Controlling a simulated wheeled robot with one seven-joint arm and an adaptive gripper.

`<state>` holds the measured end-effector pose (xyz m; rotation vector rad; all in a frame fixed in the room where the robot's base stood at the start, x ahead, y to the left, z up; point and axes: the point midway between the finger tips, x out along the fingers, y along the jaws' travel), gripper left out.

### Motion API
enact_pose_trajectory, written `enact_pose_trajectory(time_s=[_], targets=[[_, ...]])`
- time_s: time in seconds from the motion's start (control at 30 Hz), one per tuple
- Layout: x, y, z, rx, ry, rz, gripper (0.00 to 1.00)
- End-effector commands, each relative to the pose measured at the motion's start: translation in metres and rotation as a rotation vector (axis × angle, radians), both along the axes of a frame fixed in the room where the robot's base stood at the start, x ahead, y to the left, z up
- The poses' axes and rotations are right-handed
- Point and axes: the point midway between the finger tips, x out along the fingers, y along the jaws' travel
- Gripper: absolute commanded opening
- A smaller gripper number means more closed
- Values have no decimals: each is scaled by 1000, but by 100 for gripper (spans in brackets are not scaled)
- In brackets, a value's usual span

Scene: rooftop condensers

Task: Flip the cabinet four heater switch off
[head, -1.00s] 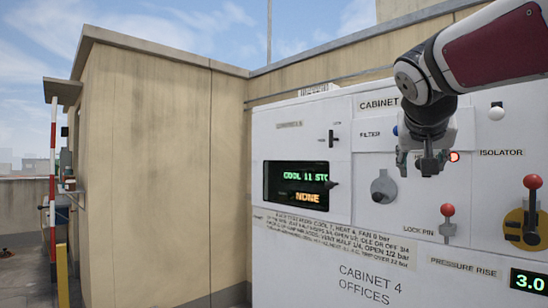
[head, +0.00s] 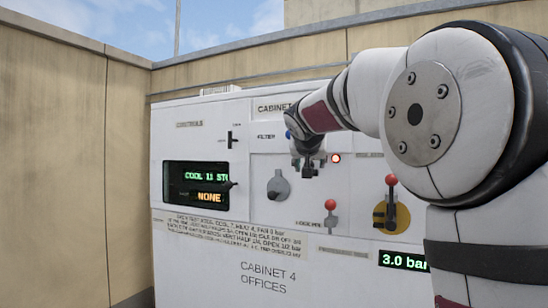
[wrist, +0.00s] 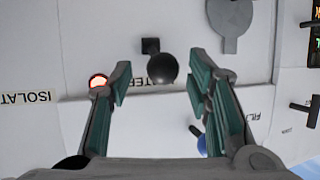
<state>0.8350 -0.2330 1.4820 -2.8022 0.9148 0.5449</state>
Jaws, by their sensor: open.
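The cabinet 4 front (head: 270,255) faces me. In the wrist view, a dark ball-ended switch lever (wrist: 162,68) on a square black base (wrist: 149,46) sits by a partly hidden label ending in "TER". My gripper (wrist: 159,88) is open, with green-padded fingers on either side of this lever and visible gaps to both. In the head view, my gripper (head: 308,163) is in front of the panel between the filter label and the lit red lamp (head: 335,158), hiding the lever. The lamp also shows in the wrist view (wrist: 98,82).
A grey round knob (head: 278,187) is below left of my gripper. A red-topped lock pin (head: 330,217) and the isolator handle (head: 391,205) are below right. The display (head: 196,185) reads "NONE". A blue knob (wrist: 198,134) is near the right finger.

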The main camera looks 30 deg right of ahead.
Motion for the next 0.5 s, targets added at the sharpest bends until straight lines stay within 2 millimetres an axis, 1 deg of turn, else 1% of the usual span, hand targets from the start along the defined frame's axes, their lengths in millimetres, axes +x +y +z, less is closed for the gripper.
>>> enact_pose_trajectory(time_s=[0.1, 0.2, 0.5], targets=[[9, -6, -4, 0, 0, 0, 46], [13, -9, -6, 0, 0, 1, 46], [14, -10, -7, -1, -1, 1, 46]])
